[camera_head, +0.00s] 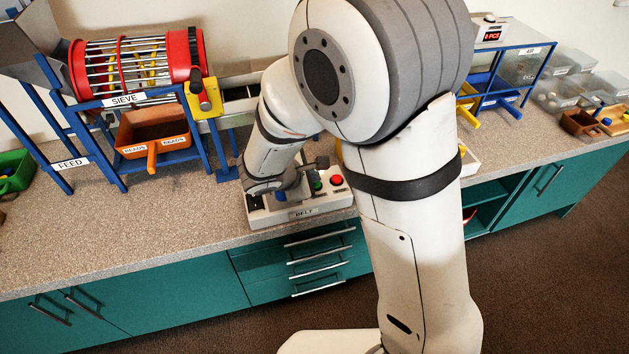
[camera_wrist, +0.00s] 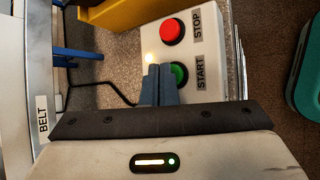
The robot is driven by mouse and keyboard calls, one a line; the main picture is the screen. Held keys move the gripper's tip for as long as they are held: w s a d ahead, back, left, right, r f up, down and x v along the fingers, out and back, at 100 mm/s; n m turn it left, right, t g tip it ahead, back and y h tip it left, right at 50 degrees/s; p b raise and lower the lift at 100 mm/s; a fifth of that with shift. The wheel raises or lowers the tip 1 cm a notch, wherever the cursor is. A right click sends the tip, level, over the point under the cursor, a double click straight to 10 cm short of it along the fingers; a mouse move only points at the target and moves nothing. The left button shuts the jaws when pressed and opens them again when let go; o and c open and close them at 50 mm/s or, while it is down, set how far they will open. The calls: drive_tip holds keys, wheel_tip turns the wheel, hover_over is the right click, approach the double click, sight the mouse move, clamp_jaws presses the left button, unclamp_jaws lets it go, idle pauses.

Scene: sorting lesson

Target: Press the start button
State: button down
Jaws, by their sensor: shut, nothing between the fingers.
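The start button (camera_wrist: 180,73) is a green round button on a pale control box, beside the word START in the wrist view. It also shows in the head view (camera_head: 317,185) on the box at the bench's front edge. My gripper (camera_wrist: 158,69) is shut and empty, its blue-grey fingertips close together. In the wrist view the fingertips overlap the button's left edge. I cannot tell whether they touch it or are above it. In the head view my arm hides part of the box.
A red stop button (camera_wrist: 173,31) sits beside the start button. A small lamp (camera_wrist: 150,58) glows on the box. A sieve drum (camera_head: 138,62) on a blue frame stands behind left, with an orange bin (camera_head: 152,135) below. The bench top (camera_head: 110,225) is clear at front left.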

drive_tip(key=shift+r, duration=0.45)
drive_tip(key=shift+r, duration=0.1)
wheel_tip(320, 180, up, 5)
drive_tip(key=p, duration=0.4)
idle(0.7)
drive_tip(key=s+d+r+m+g+p, duration=0.2)
drive_tip(key=s+d+r+m, duration=0.2)
drive_tip(key=d+r+m, duration=0.15)
drive_tip(key=s+d+r+m+g+p, duration=0.1)
drive_tip(key=s+d+r+m+g, duration=0.1)
drive_tip(key=s+d+r+m, duration=0.35)
drive_tip(key=s+d+r+m+y+p, duration=0.3)
drive_tip(key=s+r+m+y, duration=0.2)
drive_tip(key=s+m, duration=0.3)
drive_tip(key=shift+s+d+r+g+y+p, duration=0.3)
drive_tip(key=shift+s+d+r+p, duration=0.1)
drive_tip(key=shift+r, duration=0.25)
